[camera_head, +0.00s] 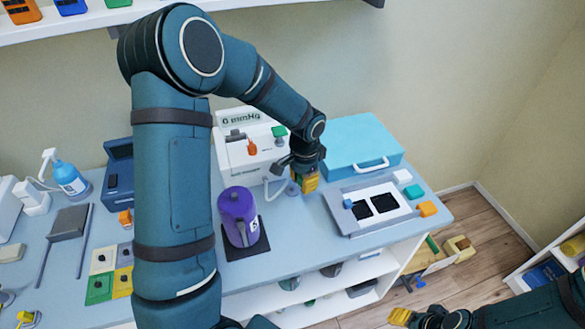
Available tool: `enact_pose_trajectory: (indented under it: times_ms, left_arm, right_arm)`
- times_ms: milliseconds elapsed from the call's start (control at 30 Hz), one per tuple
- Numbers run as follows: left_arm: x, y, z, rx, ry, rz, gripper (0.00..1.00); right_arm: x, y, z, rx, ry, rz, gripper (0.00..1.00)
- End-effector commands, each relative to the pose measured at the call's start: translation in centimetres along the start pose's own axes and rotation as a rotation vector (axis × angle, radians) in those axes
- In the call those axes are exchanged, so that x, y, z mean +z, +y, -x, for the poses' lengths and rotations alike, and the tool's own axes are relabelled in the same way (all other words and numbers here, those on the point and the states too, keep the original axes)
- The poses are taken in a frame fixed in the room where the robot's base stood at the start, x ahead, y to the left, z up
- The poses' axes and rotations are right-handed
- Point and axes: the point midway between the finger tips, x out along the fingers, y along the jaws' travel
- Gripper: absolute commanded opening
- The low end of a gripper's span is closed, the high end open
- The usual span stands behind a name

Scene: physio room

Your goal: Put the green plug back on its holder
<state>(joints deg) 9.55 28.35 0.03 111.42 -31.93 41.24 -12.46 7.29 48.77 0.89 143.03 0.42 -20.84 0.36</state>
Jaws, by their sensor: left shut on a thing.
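A white pressure device (232,170) marked mmHg stands at the back of the bench. An orange piece (251,147) and a green piece (279,131) show on it; I cannot tell whether the green piece is the holder. My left gripper (309,184), with yellow fingertips, points down just right of the device, above the bench. It is shut on what seems to be the green plug, mostly hidden by the fingers. A pale hose (267,186) curves from the device towards them. My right gripper (400,316) is low at the right, partly cut off, apart from the bench.
A purple jug (238,214) stands on a dark mat in front of the device. A grey tray (345,222) with black pads lies to the right, near orange and green blocks. My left arm hides part of the bench.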

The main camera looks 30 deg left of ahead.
Motion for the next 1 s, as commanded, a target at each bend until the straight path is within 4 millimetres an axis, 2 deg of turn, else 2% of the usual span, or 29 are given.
enact_pose_trajectory:
  times_ms: [33, 100, 300, 567, 1000]
  left_arm:
    - [0.1, -1.2, 0.2, 0.0, 0.003, -0.037, 0.09]
    - [0.3, -2.5, 0.5, 0.002, 0.004, -0.097, 0.09]
    - [0.7, -4.5, 1.1, 0.009, 0.007, -0.207, 0.09]
    - [0.7, -4.9, 0.7, 0.011, 0.008, -0.231, 0.09]
    - [0.7, -4.8, -2.8, 0.011, 0.007, -0.23, 0.09]
  right_arm:
    - [0.1, 0.1, -0.2, 0.0, -0.001, 0.001, 0.46]
    - [0.1, 0.1, -0.3, 0.0, -0.003, 0.001, 0.46]
    - [0.2, 0.2, -0.5, -0.001, -0.005, 0.001, 0.46]
    - [0.4, 0.3, -0.9, -0.001, -0.008, 0.002, 0.46]
    - [1.3, 1.2, -3.3, -0.003, -0.025, 0.008, 0.46]
